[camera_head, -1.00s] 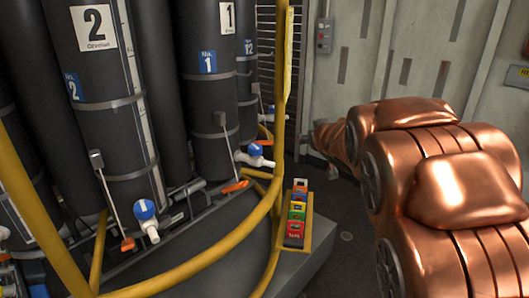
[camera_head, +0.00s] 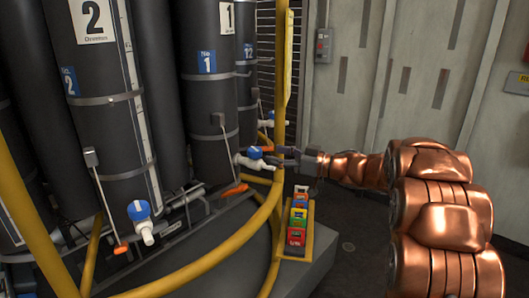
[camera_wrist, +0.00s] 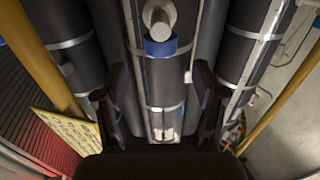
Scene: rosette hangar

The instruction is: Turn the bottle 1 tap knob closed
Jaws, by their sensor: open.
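The bottle 1 (camera_head: 210,95) is a dark cylinder with a white "1" sign and a blue tag. Its tap has a blue knob (camera_head: 254,152) over a white body and spout (camera_head: 247,162). My gripper (camera_head: 278,156) is at the right of the knob, its fingers pointing left at it and very close; contact cannot be told. In the wrist view the open fingers stand apart at left and right, with the blue knob (camera_wrist: 160,46) and round white tap end (camera_wrist: 158,18) ahead, centred beyond the fingertips. Nothing is seen between the fingers but bottles behind.
A yellow rail (camera_head: 267,212) curves close by the tap and my gripper. Bottle 2 (camera_head: 112,130) stands left with its own blue knob (camera_head: 138,209). An orange handle (camera_head: 233,190) sits below the tap. Coloured blocks (camera_head: 297,222) sit on a yellow tray below my gripper.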

